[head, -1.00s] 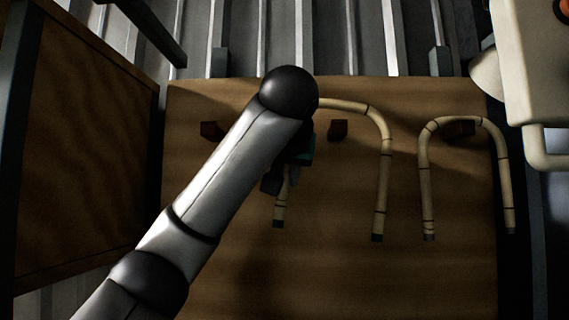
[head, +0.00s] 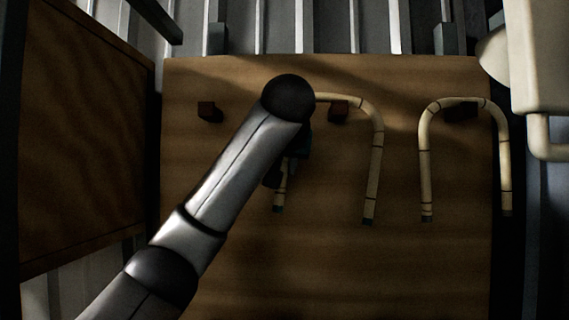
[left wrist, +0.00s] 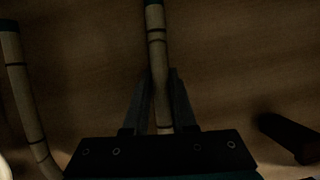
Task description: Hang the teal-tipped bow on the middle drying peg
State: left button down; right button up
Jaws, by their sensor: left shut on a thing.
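My left gripper (head: 283,178) is shut on the left leg of a pale, dark-banded rattan bow (head: 375,160). In the left wrist view that leg (left wrist: 157,60) runs between the fingers (left wrist: 154,105), its dark teal tip at the top edge. The bow's open ends point down. My forearm hides the arch's left part. My right gripper is not in view.
A second bow (head: 424,165) hangs at the right peg (head: 462,112). The left peg (head: 209,111) is bare. All stand on a brown wooden board (head: 230,75). A pale machine (head: 535,60) is at upper right, a framed wood panel (head: 80,140) at left.

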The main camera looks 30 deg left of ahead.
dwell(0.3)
pick_arm(q)
jog(key=c, duration=0.7)
grip_release()
jog(key=shift+o, duration=0.2)
jog(key=shift+d, duration=0.1)
jog(key=b+v, duration=0.2)
jog(key=v, duration=0.3)
jog(key=shift+b+v, duration=0.6)
jog(key=shift+v, duration=0.2)
jog(key=b+v, duration=0.4)
jog(key=v, duration=0.4)
jog(key=shift+s, duration=0.25)
jog(key=shift+d+r, duration=0.15)
